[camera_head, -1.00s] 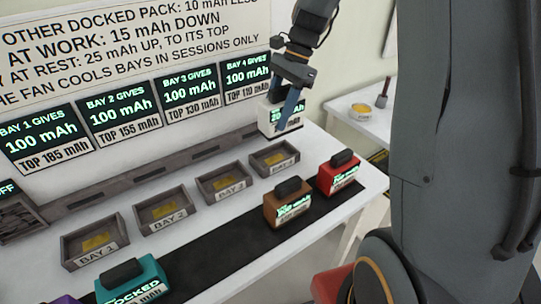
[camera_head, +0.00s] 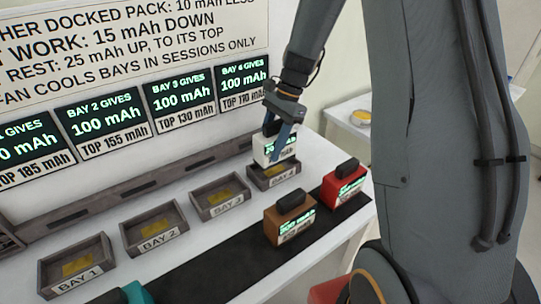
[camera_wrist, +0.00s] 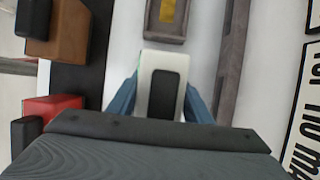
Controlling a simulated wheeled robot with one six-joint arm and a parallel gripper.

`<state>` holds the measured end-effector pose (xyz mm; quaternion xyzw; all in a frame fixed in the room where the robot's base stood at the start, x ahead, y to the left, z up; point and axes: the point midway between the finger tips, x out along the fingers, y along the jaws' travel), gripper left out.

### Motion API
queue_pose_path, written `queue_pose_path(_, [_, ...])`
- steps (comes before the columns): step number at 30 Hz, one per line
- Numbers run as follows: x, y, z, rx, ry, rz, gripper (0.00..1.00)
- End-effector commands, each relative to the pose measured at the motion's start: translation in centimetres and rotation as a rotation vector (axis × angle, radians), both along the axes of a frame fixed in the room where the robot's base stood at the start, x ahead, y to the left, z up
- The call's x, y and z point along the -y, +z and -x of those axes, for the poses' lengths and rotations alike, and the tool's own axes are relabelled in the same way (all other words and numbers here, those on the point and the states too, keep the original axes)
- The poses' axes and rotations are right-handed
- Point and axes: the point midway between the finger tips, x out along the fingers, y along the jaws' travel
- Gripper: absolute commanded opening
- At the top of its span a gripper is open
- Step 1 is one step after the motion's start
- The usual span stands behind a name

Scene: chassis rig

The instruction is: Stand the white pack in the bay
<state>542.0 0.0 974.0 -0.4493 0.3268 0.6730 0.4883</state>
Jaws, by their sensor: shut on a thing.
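The white pack (camera_head: 272,148) has a dark top and a green display whose figures I cannot read. My gripper (camera_head: 272,130) is shut on it from above and holds it upright, just over the bay 4 tray (camera_head: 285,180). Its lower edge overlaps the back of this tray in the head view; I cannot tell whether it touches. In the wrist view the white pack (camera_wrist: 143,80) sits between the two blue fingers (camera_wrist: 160,98). The tray floor below it is hidden there.
Bays 1 (camera_head: 95,272), 2 (camera_head: 155,243) and 3 (camera_head: 232,205) are empty trays with yellow contacts. A brown pack (camera_head: 285,228), a red pack (camera_head: 340,188) and a partly hidden teal pack (camera_head: 133,293) stand on the black strip (camera_head: 225,262). The sign board rises behind.

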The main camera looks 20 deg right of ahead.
Motion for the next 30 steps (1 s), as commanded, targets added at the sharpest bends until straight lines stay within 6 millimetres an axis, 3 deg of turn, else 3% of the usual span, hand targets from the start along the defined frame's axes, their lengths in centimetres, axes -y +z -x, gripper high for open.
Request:
queue_pose_path(10, [0.0,-3.7,0.1,-0.002,-0.001,0.000,0.07])
queue_pose_path(22, [0.0,-4.4,0.0,0.001,-0.001,0.001,0.07])
queue_pose_path(23, [0.0,-4.4,0.0,0.001,-0.001,0.000,0.47])
queue_pose_path(26, [0.0,-4.4,0.0,0.001,-0.001,0.001,0.64])
queue_pose_path(30, [0.0,-4.4,0.0,0.001,-0.001,0.000,0.64])
